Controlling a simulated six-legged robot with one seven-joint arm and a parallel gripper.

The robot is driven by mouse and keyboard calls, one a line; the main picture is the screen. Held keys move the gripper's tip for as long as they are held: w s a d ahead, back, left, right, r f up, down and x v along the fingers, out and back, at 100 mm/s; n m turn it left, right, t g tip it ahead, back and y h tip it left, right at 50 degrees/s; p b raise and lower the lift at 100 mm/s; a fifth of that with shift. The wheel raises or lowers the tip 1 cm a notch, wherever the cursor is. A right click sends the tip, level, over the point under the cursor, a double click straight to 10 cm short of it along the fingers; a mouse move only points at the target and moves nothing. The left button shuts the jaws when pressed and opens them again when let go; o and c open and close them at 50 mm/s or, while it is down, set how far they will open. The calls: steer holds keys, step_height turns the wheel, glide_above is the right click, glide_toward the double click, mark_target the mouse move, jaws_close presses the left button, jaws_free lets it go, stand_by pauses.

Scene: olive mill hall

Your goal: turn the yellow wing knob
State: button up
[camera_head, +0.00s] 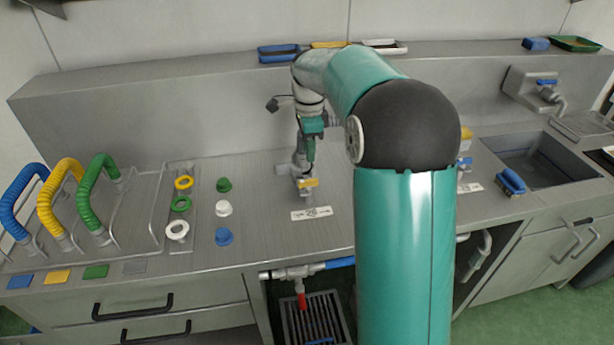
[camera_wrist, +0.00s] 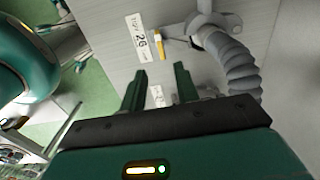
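The yellow wing knob (camera_head: 308,183) sits on a grey fitting on the steel counter, just behind a white label marked 26 (camera_head: 311,214). In the wrist view the yellow knob (camera_wrist: 161,46) appears beyond my fingertips, beside the label (camera_wrist: 139,36) and attached to a grey fitting with a ribbed hose (camera_wrist: 240,72). My gripper (camera_head: 309,162) points down above the knob. In the wrist view its two dark green fingers (camera_wrist: 160,72) are apart with nothing held between them. The fingers and the knob do not touch in that view.
Coloured hoses (camera_head: 62,190) in a rack, rings (camera_head: 181,204) and caps (camera_head: 223,209) stand left. A sink (camera_head: 540,158) and blue brush (camera_head: 511,181) are right. A second yellow part (camera_head: 466,133) is partly hidden by my arm. A raised ledge (camera_head: 180,95) runs behind.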

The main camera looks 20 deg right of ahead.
mark_target(308, 180)
step_height(308, 180, down, 11)
steer(key=shift+r, duration=0.2)
jaws_close()
